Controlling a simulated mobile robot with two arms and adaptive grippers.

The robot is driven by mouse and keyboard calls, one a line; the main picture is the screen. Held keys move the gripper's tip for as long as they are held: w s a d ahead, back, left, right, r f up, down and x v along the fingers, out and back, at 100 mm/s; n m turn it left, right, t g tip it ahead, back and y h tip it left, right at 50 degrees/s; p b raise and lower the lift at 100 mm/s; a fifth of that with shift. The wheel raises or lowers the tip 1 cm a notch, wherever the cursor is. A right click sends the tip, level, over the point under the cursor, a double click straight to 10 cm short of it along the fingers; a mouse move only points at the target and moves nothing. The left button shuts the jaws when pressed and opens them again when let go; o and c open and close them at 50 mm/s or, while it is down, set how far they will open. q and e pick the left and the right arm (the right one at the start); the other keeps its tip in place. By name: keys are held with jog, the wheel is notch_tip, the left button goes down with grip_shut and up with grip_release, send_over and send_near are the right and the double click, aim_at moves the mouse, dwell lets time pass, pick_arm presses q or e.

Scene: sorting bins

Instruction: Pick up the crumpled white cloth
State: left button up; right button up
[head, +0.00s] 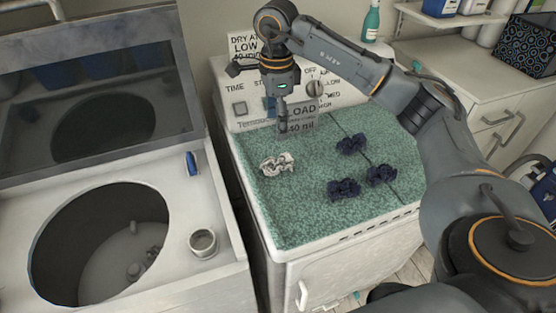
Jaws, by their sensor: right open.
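A crumpled white cloth (276,164) lies on the green speckled top (300,215) of the dryer, towards its left side. My right gripper (283,128) points down above the back of the dryer top, just behind and slightly right of the white cloth. It is open, with nothing seen in it, and apart from the cloth. Its fingers look narrow from this angle. My left gripper is not in view.
Dark blue crumpled cloths (344,188) lie to the right on the same top. The dryer's control panel (240,106) stands close behind my right gripper. At left is an open washer (60,200) with a small cup (203,243) on its edge. The front of the dryer top is clear.

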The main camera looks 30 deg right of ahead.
jog(key=p, duration=0.2)
send_over(278, 160)
notch_tip(278, 160, down, 8)
jog(key=shift+a, duration=0.15)
jog(key=shift+f+p, duration=0.4)
jog(key=shift+f, duration=0.05)
notch_tip(278, 160, down, 4)
jog(key=shift+r+p, duration=0.2)
jog(key=shift+p, duration=0.8)
jog(key=shift+d+f, duration=0.2)
jog(key=shift+f, duration=0.3)
jog(key=shift+c, duration=0.2)
jog(key=c, duration=1.1)
jog(key=shift+c, duration=0.2)
